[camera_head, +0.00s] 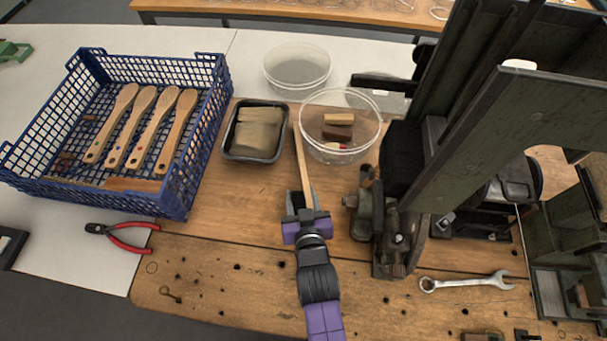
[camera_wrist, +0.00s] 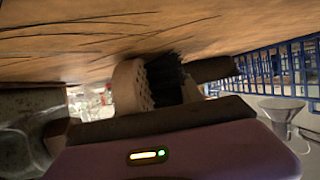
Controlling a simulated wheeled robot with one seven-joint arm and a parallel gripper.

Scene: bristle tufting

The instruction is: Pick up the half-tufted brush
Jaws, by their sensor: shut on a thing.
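The half-tufted brush (camera_head: 301,165) has a pale wooden handle that points away from my gripper (camera_head: 304,204), between a dark tray and a clear bowl in the head view. My gripper, with purple and black parts, is shut on the brush low over the wooden bench. The wrist view shows the pale brush head (camera_wrist: 132,88) with rows of open holes and dark bristles (camera_wrist: 165,78) on part of it, close to a dark gripper finger (camera_wrist: 211,69). The gripper hides much of the brush head in the head view. I cannot tell whether the brush touches the bench.
A blue crate (camera_head: 195,170) with several wooden brushes stands left. The dark tray (camera_head: 254,159) holds tan material; the clear bowl (camera_head: 370,140) holds small blocks. A dark green machine (camera_head: 480,150) stands close on the right. Red pliers (camera_head: 130,246) and a wrench (camera_head: 465,283) lie in front.

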